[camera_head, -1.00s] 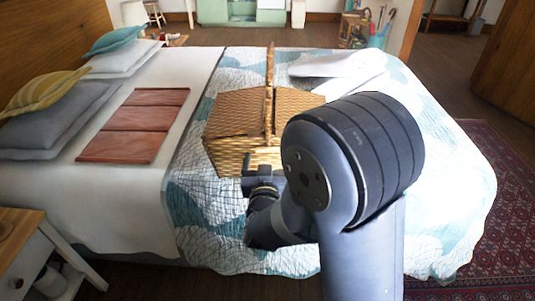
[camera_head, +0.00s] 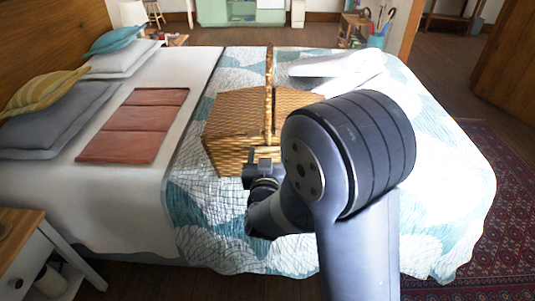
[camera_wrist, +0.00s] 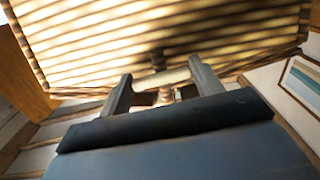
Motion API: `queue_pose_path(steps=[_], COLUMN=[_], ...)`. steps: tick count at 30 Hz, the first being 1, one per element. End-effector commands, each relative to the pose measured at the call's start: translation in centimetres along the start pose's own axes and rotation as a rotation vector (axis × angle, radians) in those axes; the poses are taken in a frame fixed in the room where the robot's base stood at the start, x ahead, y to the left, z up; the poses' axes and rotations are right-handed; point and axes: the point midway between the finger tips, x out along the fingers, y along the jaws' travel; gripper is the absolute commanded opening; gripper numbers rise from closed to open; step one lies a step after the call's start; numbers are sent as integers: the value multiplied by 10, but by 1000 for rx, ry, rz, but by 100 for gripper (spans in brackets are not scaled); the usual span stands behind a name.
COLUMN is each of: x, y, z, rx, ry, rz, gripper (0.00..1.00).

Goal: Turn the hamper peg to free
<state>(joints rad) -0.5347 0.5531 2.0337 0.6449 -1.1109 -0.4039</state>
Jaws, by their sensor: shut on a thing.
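A wicker picnic hamper (camera_head: 235,120) with a tall upright handle (camera_head: 269,85) stands on the bed. My gripper (camera_head: 262,160) is at the hamper's near side, partly hidden by my own arm. In the wrist view, the woven hamper (camera_wrist: 160,45) fills the top. There my gripper (camera_wrist: 160,84) has its two fingers on either side of a small pale wooden peg (camera_wrist: 174,77), shut on it. The peg lies roughly crosswise between the fingers, slightly tilted. A short piece of its mount shows below it.
The bed's patterned quilt (camera_head: 215,225) surrounds the hamper. Reddish-brown folded panels (camera_head: 135,125) lie to the left, with pillows (camera_head: 60,115) beyond. A white folded cloth (camera_head: 335,65) lies behind right. A bedside table (camera_head: 25,235) stands front left.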

Motion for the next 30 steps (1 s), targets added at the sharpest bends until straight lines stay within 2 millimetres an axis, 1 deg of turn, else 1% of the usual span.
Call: queue_pose_path(steps=[3,7,13,21,22,27,30], x=[0,0,0,0,0,0,0], y=[0,0,-1,0,0,0,0], z=[0,2,2,0,0,0,0], rx=[0,17,89,99,99,98,97], ry=[0,1,2,-1,-1,-1,0], rz=[0,0,0,0,0,0,0], gripper=[39,39,39,39,63,77,84])
